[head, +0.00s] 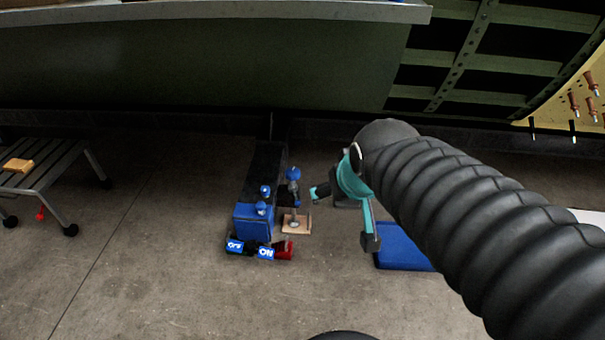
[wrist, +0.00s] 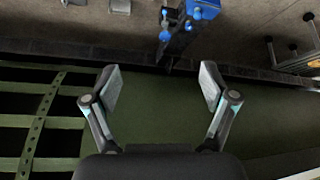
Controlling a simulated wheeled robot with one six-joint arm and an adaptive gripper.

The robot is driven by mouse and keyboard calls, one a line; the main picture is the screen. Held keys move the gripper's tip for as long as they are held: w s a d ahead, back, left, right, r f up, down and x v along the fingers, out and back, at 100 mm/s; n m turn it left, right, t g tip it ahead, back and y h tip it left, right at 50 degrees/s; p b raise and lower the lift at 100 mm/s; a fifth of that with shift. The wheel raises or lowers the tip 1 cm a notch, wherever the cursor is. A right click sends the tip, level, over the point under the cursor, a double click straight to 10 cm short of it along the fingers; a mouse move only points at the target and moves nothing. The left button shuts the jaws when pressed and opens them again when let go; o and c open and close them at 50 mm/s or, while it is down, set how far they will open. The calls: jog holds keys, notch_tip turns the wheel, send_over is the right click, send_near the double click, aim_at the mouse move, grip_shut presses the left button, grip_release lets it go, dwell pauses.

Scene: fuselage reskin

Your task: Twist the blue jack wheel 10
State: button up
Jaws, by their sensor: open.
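A blue wheel (head: 293,173) tops an upright jack with a grey shaft, standing on a small wooden block (head: 303,228). Two smaller blue knobs (head: 265,190) sit to its left, above a blue box (head: 254,224). No number is readable on any of them. In the wrist view, blue jack parts (wrist: 165,35) show at the top, beyond the fingertips; which one is the wheel is hard to tell. My gripper (head: 344,216), with teal and dark fingers, is open and empty, to the right of the jack and apart from it. Both fingers (wrist: 160,84) are spread wide in the wrist view.
Labelled blue and red pieces (head: 265,253) lie before the blue box. A blue mat or panel (head: 402,248) is on the floor behind my arm. A grey bench (head: 40,178) stands left. The green fuselage skin (head: 200,70) and ribbed frame (head: 490,50) rise behind. Floor at front left is clear.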

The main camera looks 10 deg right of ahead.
aim_at(293, 174)
jog(key=w+d+f+t, duration=0.15)
jog(key=w+f, duration=0.25)
jog(key=w, duration=0.6)
jog(key=w+f+n+t, duration=0.15)
jog(key=w+f, duration=0.35)
jog(key=w, duration=0.5)
jog(key=w+f+t, duration=0.2)
jog(key=w+f, duration=0.2)
jog(key=w, duration=0.5)
jog(key=w+f+t+y+b, duration=0.1)
jog(key=w+f+t+y, duration=0.15)
jog(key=f, duration=0.95)
jog(key=w+f+t+y, duration=0.1)
jog(key=f+t, duration=0.3)
jog(key=f, duration=0.8)
jog(key=shift+g+h, duration=0.25)
jog(key=w, duration=0.4)
jog(key=w+a, duration=0.1)
jog(key=w, duration=0.4)
jog(key=w+a, duration=0.1)
jog(key=w, duration=0.3)
jog(key=shift+w+a, duration=0.15)
jog(key=shift+a, duration=0.1)
jog(key=c, duration=1.2)
jog(key=shift+n+y+b, duration=0.35)
jog(key=shift+y+b, duration=0.15)
